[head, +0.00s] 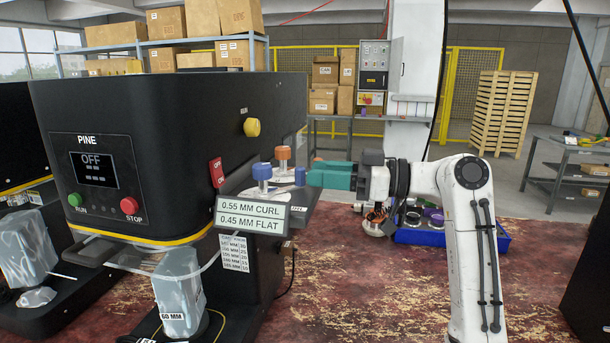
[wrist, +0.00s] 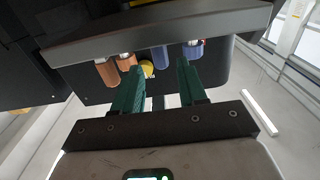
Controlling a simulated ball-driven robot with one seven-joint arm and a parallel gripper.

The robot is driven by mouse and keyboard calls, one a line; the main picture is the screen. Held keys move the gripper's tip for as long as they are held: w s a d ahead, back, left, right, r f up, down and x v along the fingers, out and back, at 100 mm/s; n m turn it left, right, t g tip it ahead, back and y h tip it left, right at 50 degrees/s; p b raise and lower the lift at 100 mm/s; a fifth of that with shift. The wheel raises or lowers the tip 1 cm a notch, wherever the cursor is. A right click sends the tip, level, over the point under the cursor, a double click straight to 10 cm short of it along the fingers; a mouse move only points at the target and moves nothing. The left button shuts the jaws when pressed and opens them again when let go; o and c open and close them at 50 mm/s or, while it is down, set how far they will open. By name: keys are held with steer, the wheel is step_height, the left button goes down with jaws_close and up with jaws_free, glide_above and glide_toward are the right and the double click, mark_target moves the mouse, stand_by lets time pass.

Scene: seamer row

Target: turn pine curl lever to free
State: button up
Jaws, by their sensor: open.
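The black machine marked PINE (head: 90,141) stands at left with its screen reading OFF. On its right side, above a label reading 0.55 MM CURL and 0.45 MM FLAT (head: 252,215), are a blue knob (head: 262,172) and an orange-brown knob (head: 283,153). I cannot tell which is the curl lever, or its setting. My gripper (head: 312,175), with green fingers, is just right of these knobs. In the wrist view my gripper (wrist: 158,72) is open, with nothing held. An orange knob (wrist: 126,62) and a blue knob (wrist: 193,50) show beyond the fingertips.
A red switch (head: 217,172) and a yellow knob (head: 252,127) sit on the machine's side. A blue crate (head: 410,237) with round parts is behind my arm. A grey table (head: 565,155) stands at right. The red worn floor between is open.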

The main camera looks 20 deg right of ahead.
steer(key=v, duration=0.6)
steer(key=shift+b, duration=0.3)
